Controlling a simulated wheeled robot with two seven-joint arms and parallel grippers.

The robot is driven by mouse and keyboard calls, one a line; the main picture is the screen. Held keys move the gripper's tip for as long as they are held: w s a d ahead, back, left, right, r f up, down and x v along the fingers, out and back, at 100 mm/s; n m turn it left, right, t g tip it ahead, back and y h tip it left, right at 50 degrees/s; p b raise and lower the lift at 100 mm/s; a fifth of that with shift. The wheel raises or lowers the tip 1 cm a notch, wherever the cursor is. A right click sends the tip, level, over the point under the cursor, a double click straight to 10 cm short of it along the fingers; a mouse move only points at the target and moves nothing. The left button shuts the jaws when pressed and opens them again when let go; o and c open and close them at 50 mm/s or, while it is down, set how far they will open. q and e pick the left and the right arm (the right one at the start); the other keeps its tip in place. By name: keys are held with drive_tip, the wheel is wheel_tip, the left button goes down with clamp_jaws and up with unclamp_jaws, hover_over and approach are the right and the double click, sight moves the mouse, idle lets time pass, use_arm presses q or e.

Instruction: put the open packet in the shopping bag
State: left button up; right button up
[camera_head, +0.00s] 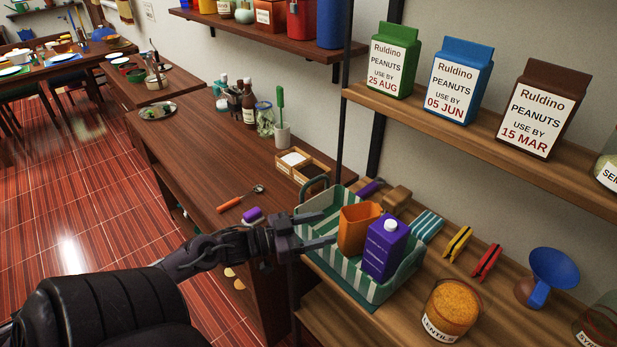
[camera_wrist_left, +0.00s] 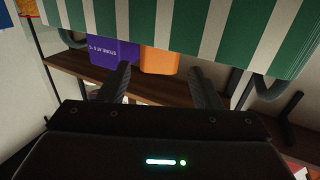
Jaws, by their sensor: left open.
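The green-and-white striped bag (camera_head: 330,262) stands on the wooden counter at centre right, with green handle loops. Inside it are an orange packet (camera_head: 352,235) that looks open at the top and a purple carton (camera_head: 385,250) with a white cap, side by side. My left gripper (camera_head: 329,229) is open and empty at the bag's left side, its fingers pointing towards the orange packet. In the left wrist view, the gripper (camera_wrist_left: 158,85) has the orange packet (camera_wrist_left: 160,60) and purple carton (camera_wrist_left: 112,50) just past its fingertips. My right gripper is not in view.
Green (camera_head: 393,60), blue (camera_head: 460,82) and brown (camera_head: 541,108) peanut packets stand on the shelf above, their tops seemingly closed. A lentils jar (camera_head: 452,308), yellow (camera_head: 457,243) and red (camera_head: 487,262) clips and a blue funnel (camera_head: 553,272) sit right of the bag.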

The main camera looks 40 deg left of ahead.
use_arm(q)
drive_tip(key=shift+v, duration=1.15)
